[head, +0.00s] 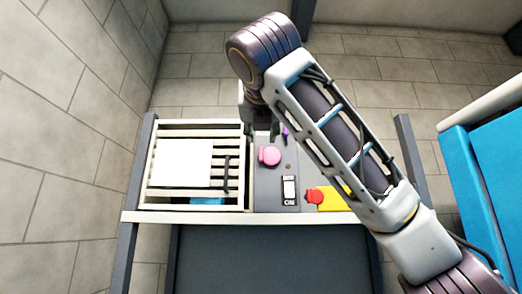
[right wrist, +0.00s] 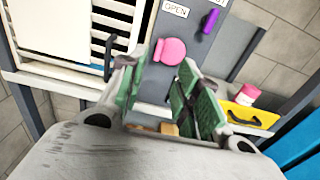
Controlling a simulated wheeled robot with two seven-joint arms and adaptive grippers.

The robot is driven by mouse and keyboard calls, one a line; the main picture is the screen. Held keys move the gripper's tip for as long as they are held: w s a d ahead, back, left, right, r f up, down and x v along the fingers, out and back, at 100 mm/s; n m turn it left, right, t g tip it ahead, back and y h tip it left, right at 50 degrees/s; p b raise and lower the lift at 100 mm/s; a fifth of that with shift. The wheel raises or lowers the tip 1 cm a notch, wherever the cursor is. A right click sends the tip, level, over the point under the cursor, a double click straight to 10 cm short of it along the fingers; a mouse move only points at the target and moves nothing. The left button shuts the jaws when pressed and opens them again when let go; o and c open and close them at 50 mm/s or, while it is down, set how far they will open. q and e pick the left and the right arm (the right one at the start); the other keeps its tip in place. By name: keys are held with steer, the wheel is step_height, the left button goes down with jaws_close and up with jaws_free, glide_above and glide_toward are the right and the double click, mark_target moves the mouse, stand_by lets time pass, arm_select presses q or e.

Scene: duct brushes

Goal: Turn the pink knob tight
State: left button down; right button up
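The pink knob (head: 269,155) is round with a small tab and sits on a grey panel (head: 268,190) in the middle of the bench. It also shows in the right wrist view (right wrist: 171,51), just beyond my fingertips. My right gripper (right wrist: 158,82) has green finger pads standing apart, with nothing between them. In the head view the right gripper (head: 268,128) is partly hidden behind its own arm, above and behind the knob. It appears apart from the knob. My left gripper is not in view.
A purple knob (right wrist: 211,21) and an OPEN label (right wrist: 175,9) are near the pink knob. A slatted crate (head: 152,192) with a white panel (head: 182,163) stands left. A switch (head: 290,188), a red object (head: 315,196) and a yellow tray (head: 335,202) lie right.

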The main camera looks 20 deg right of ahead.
mark_target(261, 149)
steer(key=shift+w, duration=0.1)
steer(key=shift+p+x, duration=2.1)
steer(key=shift+x, duration=4.7)
jaws_close()
